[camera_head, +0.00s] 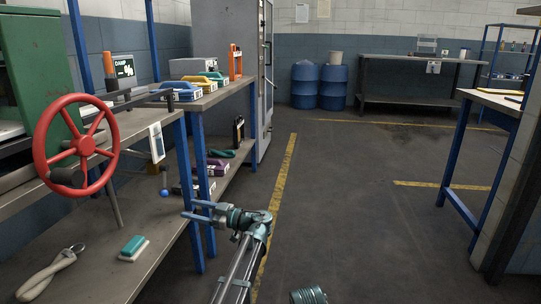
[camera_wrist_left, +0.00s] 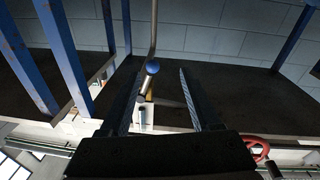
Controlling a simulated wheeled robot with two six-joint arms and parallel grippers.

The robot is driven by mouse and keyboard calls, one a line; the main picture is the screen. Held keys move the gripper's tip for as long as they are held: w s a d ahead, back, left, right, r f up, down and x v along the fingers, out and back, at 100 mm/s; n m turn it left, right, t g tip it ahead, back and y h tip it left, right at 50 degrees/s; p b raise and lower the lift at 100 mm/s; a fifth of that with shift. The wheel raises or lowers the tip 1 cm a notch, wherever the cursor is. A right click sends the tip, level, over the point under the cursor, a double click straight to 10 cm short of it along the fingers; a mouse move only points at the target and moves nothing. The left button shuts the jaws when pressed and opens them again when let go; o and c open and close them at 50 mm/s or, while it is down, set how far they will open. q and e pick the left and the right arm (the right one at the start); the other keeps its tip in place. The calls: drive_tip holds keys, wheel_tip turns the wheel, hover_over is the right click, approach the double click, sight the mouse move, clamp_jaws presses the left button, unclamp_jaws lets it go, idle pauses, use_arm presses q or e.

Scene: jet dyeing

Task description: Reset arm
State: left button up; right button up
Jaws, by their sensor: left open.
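My left gripper (camera_head: 189,208) is in the head view, low and left of centre, in front of the bench's blue legs. Its two fingers point left, and they are apart with nothing held between them. The left wrist view also shows both fingers (camera_wrist_left: 158,72) spread. A lever with a blue ball knob (camera_head: 164,193) hangs just beyond the gripper; the knob (camera_wrist_left: 152,67) appears between the fingers in the wrist view, and I cannot tell if they touch it. My right gripper does not show; only a teal arm part is at the bottom edge.
A red handwheel (camera_head: 76,146) is at the left by the green machine (camera_head: 45,65). A teal-and-white brush (camera_head: 133,247) lies on the near bench. Shelves (camera_head: 235,158) stand behind the gripper. Blue barrels (camera_head: 333,88) are at the back. The floor (camera_head: 360,220) to the right is open.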

use_arm(q)
drive_tip(key=s+d+f+m+g+h+p, duration=0.2)
drive_tip(key=s+d+m+h+p, duration=0.85)
drive_tip(key=s, duration=0.45)
drive_tip(key=s+d+f+m+g+h+p, duration=0.1)
drive_tip(key=s+d+m+h+p, duration=0.65)
drive_tip(key=s+d+m, duration=0.55)
wheel_tip(320, 180, up, 37)
drive_tip(key=s+d+n+p, duration=0.1)
drive_tip(key=p, duration=3.7)
drive_tip(key=shift+s+d+n+y, duration=0.15)
drive_tip(key=shift+s+n+y, duration=0.15)
drive_tip(key=shift+s+n, duration=0.05)
drive_tip(key=shift+c, duration=1.1)
